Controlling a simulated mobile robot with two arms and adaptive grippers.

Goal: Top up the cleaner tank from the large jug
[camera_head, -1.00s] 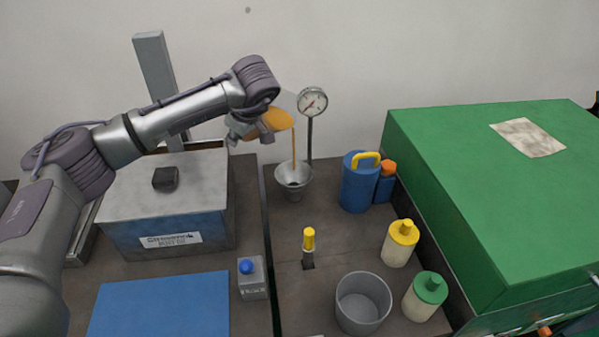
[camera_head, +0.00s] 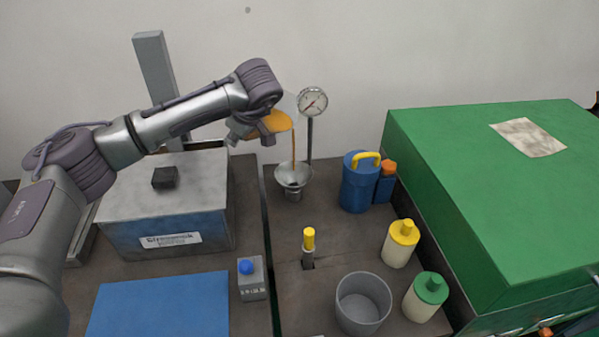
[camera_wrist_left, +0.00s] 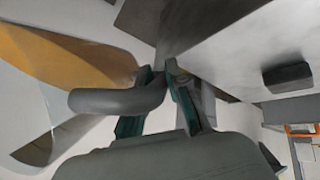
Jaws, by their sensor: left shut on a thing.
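My left gripper (camera_head: 252,132) is shut on the handle (camera_wrist_left: 118,101) of the large jug (camera_head: 276,121) and holds it tilted in the air. The jug is translucent with orange liquid inside; it also shows in the left wrist view (camera_wrist_left: 75,62). A thin orange stream runs from the jug down into the grey funnel (camera_head: 294,174). The funnel stands at the back of the bench, below a round dial gauge (camera_head: 312,101) on a post. The tank under the funnel cannot be made out. My right gripper is not in view.
A grey-topped box (camera_head: 170,205) with a dark block (camera_head: 165,178) lies under my left arm. Right of the funnel stand a blue jug (camera_head: 359,188) and bottles. A grey bucket (camera_head: 362,304) and a green machine cover (camera_head: 480,200) are further right.

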